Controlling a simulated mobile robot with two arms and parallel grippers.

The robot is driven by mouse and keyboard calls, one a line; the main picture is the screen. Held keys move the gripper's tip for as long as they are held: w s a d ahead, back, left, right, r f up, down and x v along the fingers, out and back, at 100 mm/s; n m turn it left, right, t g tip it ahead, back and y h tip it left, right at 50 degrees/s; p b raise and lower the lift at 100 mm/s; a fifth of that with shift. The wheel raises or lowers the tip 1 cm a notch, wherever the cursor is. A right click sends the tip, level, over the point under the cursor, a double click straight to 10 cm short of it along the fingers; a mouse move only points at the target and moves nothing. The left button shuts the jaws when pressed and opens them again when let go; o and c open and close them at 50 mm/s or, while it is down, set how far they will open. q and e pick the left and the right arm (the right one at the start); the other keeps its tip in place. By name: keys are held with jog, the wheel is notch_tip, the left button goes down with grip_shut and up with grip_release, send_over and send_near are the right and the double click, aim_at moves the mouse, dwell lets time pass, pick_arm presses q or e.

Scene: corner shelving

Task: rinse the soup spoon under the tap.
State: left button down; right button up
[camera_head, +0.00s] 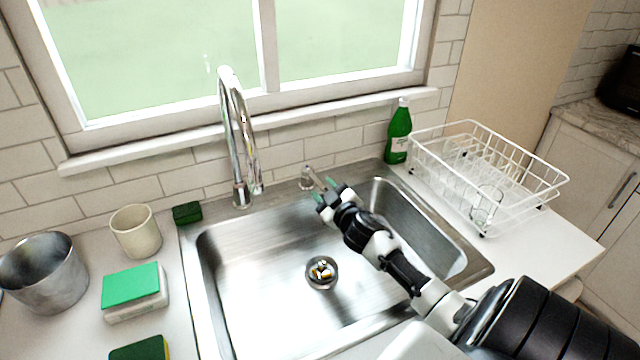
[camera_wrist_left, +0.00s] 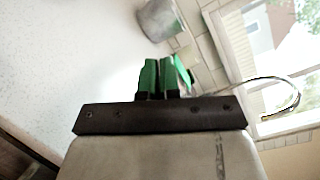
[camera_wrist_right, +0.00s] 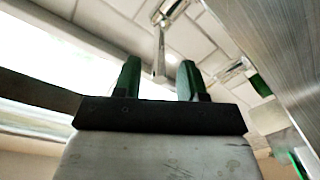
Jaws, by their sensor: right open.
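The chrome tap (camera_head: 238,135) stands behind the sink (camera_head: 262,265), its spout curving over the basin. A small chrome lever handle (camera_head: 308,177) is on the sink's back rim, right of the tap. My right gripper (camera_head: 325,190) is open and empty at this handle; in the right wrist view, the handle (camera_wrist_right: 160,45) shows beyond and between the green fingertips. I cannot tell whether they touch. My left gripper (camera_wrist_left: 158,75) shows only in its wrist view, its green fingers together with nothing visible between them. I see no soup spoon in any view.
A green bottle (camera_head: 399,132) and a white wire dish rack (camera_head: 530,189) stand right of the sink. On the left are a cream cup (camera_head: 136,232), a metal pot (camera_head: 45,274), a green-topped box (camera_head: 132,287) and dark green sponges (camera_head: 187,212). The basin is mostly clear.

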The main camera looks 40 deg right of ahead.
aim_at(315, 179)
jog(key=shift+x, duration=1.45)
grip_shut()
